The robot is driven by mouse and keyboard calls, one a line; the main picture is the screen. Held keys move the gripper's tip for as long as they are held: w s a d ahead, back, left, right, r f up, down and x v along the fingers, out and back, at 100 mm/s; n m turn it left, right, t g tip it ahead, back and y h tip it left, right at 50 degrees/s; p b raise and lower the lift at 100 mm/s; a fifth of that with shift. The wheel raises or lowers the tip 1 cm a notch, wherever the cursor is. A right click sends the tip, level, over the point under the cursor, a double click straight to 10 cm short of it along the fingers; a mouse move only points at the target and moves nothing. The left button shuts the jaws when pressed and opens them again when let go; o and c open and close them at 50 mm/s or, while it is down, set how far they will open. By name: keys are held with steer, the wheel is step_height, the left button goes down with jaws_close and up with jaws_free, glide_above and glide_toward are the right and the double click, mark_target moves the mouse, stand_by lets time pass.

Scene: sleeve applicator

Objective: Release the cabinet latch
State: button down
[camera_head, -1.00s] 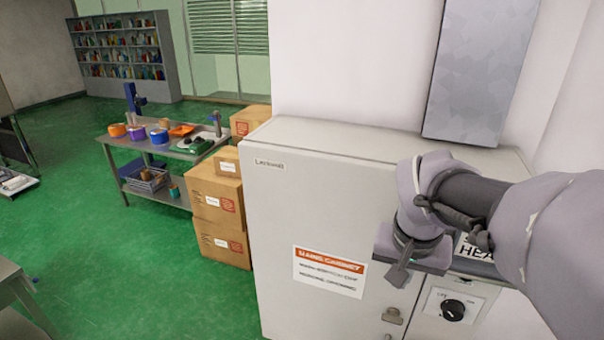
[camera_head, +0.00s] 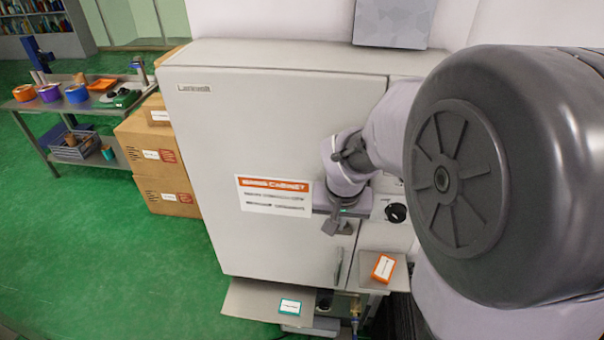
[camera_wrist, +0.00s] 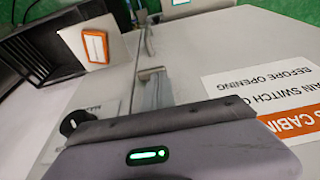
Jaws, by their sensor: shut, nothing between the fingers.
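The grey cabinet door (camera_head: 250,135) is shut, with an orange-and-white label (camera_head: 273,196). The small metal latch (camera_head: 347,228) sits at the door's right edge, left of the black rotary switch (camera_head: 396,212). It is partly hidden by my gripper (camera_head: 332,228), which points down at the door front. In the wrist view the shut, empty fingers (camera_wrist: 154,92) lie over the door seam at the latch. I cannot tell whether they touch it. A long handle (camera_head: 338,265) is on the door's edge below the latch.
An orange-and-white box (camera_head: 383,268) rests on a small shelf right of the door. A teal-and-white box (camera_head: 290,306) lies on a lower ledge. Cardboard boxes (camera_head: 160,165) and a workbench (camera_head: 105,165) stand to the left, with open green floor in front.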

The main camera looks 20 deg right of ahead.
steer(key=shift+w+a+f+g+h+b, duration=0.15)
steer(key=shift+a+f+g+h+b, duration=0.15)
steer(key=shift+g+h+b, duration=0.4)
stand_by(0.5)
steer(key=shift+w+a+f+n+g+h, duration=0.3)
steer(key=shift+f+g+h, duration=0.5)
steer(key=shift+h, duration=1)
steer(key=shift+w+a+f+n+g+h, duration=0.1)
steer(key=shift+a+f+n+g+h, duration=0.55)
steer(key=shift+h, duration=1.15)
steer(key=shift+w+f+n+g+h, duration=0.2)
steer(key=shift+f+g+h, duration=0.7)
steer(key=shift+h, duration=0.9)
steer(key=shift+s+f, duration=0.1)
steer(key=shift+f, duration=0.05)
steer(key=shift+a, duration=0.25)
steer(key=p, duration=0.2)
glide_toward(322, 235)
steer(key=shift+s+a+r, duration=0.1)
steer(key=shift+a, duration=1.1)
steer(key=shift+s+a+r, duration=0.1)
steer(key=shift+a+r, duration=0.05)
steer(key=shift+a, duration=1.1)
